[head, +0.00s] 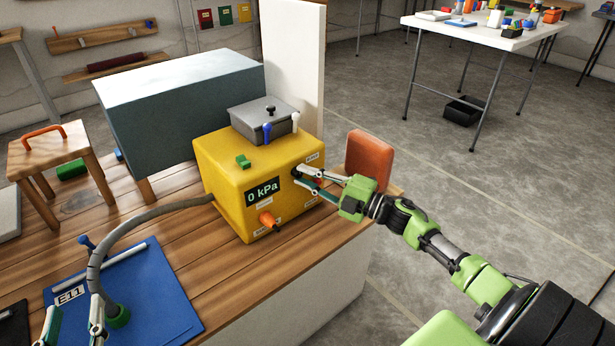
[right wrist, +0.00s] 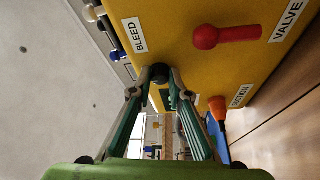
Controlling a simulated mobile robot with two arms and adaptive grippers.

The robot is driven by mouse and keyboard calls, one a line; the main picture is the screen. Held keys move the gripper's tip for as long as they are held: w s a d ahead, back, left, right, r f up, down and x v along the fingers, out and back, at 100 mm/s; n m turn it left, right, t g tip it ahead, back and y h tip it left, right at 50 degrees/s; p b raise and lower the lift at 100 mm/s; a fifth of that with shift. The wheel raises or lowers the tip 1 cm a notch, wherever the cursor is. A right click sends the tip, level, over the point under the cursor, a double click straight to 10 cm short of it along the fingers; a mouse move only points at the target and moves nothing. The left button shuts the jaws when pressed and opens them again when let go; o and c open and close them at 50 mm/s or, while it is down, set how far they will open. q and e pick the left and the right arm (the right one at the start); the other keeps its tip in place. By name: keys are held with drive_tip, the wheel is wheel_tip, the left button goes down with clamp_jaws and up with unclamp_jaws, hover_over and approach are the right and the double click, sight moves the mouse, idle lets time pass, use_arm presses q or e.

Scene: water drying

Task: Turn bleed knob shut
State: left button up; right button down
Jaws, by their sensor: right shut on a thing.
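The bleed knob (right wrist: 158,72) is small and black, beside the BLEED label (right wrist: 133,35) on the yellow pump box (head: 225,170). My right gripper (head: 297,176) reaches the box's front right side in the head view. In the right wrist view its fingertips (right wrist: 159,80) close in on the knob from both sides and are shut on it. The knob's turn angle cannot be told. The box's display (head: 263,192) reads 0 kPa. My left gripper (head: 74,318) is at the lower left, fingers apart, above a blue board, partly cut off by the frame.
A red lever (right wrist: 220,37) by the VALVE label and an orange knob (head: 267,219) are near the bleed knob. A grey hose (head: 130,222) runs from the box to a green fitting (head: 118,316) on the blue board (head: 160,290). An orange-red block (head: 368,160) stands behind my right gripper.

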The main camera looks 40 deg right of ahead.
drive_tip(key=c, duration=1.9)
unclamp_jaws()
drive_tip(key=v, duration=1.2)
drive_tip(key=shift+f, duration=0.1)
